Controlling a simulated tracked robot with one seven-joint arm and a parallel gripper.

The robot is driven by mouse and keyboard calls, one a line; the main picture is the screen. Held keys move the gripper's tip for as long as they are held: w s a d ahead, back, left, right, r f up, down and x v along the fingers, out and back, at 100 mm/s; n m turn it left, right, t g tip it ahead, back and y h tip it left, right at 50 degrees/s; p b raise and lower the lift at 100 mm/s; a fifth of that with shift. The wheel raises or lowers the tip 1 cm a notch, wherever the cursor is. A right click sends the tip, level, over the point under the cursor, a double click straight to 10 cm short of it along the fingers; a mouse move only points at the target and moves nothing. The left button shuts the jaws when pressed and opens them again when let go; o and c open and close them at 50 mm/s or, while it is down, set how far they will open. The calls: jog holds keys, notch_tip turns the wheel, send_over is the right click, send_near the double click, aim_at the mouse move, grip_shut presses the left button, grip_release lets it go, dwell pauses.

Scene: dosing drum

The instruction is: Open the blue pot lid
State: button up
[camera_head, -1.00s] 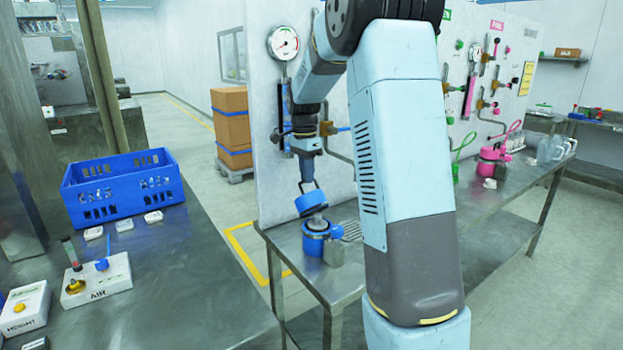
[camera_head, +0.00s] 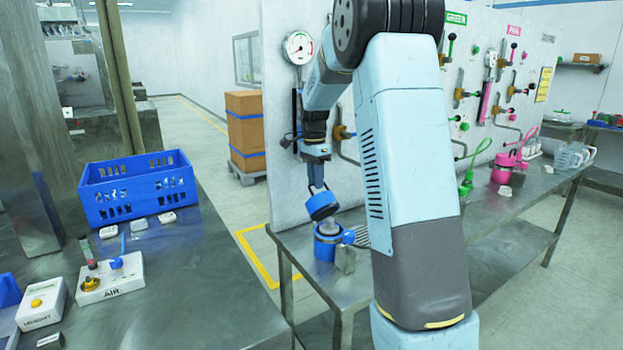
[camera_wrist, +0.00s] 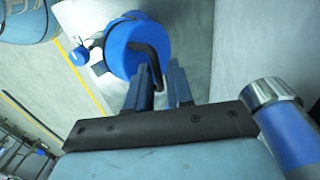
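The blue pot (camera_head: 326,247) stands on the metal bench in the head view. Its blue lid (camera_head: 321,206) is raised and tilted above it, with a gap that shows a pale inside. The lid also shows in the wrist view (camera_wrist: 120,55), with a dark bent handle (camera_wrist: 153,62) on top. My gripper (camera_head: 317,180) is just above the lid at the handle. In the wrist view, the fingers of my gripper (camera_wrist: 161,82) stand a little apart, and the handle's end reaches between them, close to the left finger. Whether they grip it is unclear.
A valve panel with a gauge (camera_head: 298,48) stands behind the bench. A grey block (camera_head: 345,259) sits beside the pot. A pink pot (camera_head: 505,168) is further right on the bench. A blue crate (camera_head: 138,190) and an AIR control box (camera_head: 110,279) are on the left table.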

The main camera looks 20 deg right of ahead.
jog(key=shift+o, duration=1.1)
jog(key=shift+r, duration=0.2)
jog(key=shift+d, duration=0.1)
notch_tip(320, 180, up, 7)
jog(key=shift+w+r, duration=0.15)
jog(key=shift+w, duration=0.2)
